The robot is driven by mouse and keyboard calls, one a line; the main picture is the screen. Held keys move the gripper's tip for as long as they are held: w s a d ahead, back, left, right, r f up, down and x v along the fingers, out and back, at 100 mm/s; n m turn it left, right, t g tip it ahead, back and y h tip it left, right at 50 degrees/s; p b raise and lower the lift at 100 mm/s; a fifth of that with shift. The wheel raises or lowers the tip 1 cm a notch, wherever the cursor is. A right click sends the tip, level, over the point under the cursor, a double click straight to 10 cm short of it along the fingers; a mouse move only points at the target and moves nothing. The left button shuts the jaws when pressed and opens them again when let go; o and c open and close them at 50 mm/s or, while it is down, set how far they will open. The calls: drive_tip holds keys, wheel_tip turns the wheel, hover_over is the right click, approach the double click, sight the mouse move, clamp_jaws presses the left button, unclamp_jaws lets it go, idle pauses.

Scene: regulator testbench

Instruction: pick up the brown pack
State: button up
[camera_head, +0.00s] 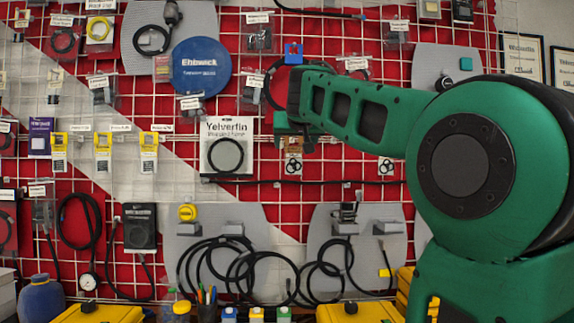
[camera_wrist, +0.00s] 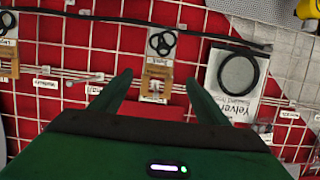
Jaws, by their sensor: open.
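The brown pack (camera_wrist: 155,84) hangs on the wire grid wall, with a small bag of black rings attached beside it. It also shows in the head view (camera_head: 294,145), just below the end of my arm, its upper part partly covered. My gripper (camera_wrist: 159,78) is open and empty. In the wrist view its two green fingers stand on either side of the pack, apart from it. I cannot tell how deep the fingertips reach relative to the pack.
A white Yelverfin pack (camera_wrist: 232,85) with a black ring hangs close to one finger. Another brown pack (camera_wrist: 9,60) hangs at the far left of the wrist view. A black cable (camera_wrist: 100,17) runs along the grid. Yellow cases (camera_head: 357,312) stand below.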

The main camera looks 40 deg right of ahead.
sight(294, 147)
drive_tip(key=x, duration=0.6)
drive_tip(key=shift+d+r, duration=0.2)
drive_tip(key=x, duration=0.5)
drive_tip(key=shift+s+a+f, duration=0.1)
drive_tip(key=shift+f, duration=0.05)
drive_tip(key=c, duration=1.1)
